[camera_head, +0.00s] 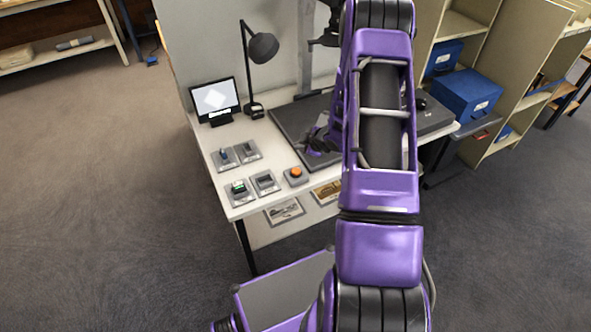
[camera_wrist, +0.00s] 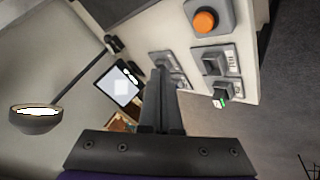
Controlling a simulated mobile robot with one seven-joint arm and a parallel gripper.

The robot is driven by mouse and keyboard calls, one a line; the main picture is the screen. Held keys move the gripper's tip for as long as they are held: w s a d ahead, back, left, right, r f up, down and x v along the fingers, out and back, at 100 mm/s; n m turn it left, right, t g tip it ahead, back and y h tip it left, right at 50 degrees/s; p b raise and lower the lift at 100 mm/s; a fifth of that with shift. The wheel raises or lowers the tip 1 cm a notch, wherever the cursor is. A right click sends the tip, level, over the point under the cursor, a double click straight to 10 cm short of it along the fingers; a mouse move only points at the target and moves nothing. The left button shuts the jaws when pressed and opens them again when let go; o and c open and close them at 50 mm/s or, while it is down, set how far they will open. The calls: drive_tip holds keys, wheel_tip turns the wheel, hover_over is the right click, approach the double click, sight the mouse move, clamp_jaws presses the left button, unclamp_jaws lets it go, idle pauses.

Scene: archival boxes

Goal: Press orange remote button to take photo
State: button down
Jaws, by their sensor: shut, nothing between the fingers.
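The orange button (camera_head: 296,172) sits on a small grey square box near the front edge of the white table. In the wrist view the orange button (camera_wrist: 205,21) is at the top, right of centre. My gripper (camera_wrist: 158,72) shows in the wrist view with its fingers together and nothing between them. The fingertips are apart from the button, which lies up and to the right of them in that view. In the head view my gripper (camera_head: 312,143) is small and partly hidden by my arm, above the table beyond the button.
Several small grey devices (camera_head: 264,182) lie left of the button. A small screen (camera_head: 215,99) and a black lamp (camera_head: 262,47) stand at the back left. A dark grey board (camera_head: 290,122) lies on the table (camera_head: 222,190).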

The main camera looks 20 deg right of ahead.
sight(299, 172)
drive_tip(key=shift+f, duration=0.15)
wheel_tip(299, 172, down, 9)
drive_tip(key=b, duration=0.6)
drive_tip(key=shift+r+b, duration=0.2)
drive_tip(key=shift+b, duration=0.15)
idle(1.5)
drive_tip(key=shift+f+b, duration=0.4)
drive_tip(key=shift+b, duration=0.05)
drive_tip(key=shift+f+b, duration=0.45)
drive_tip(key=shift+f, duration=0.1)
idle(0.5)
drive_tip(key=shift+r, duration=0.2)
drive_tip(key=shift+r+p, duration=0.6)
drive_tip(key=shift+r, duration=0.15)
drive_tip(key=shift+r, duration=0.1)
drive_tip(key=shift+r+p, duration=1.75)
drive_tip(key=shift+r, duration=0.7)
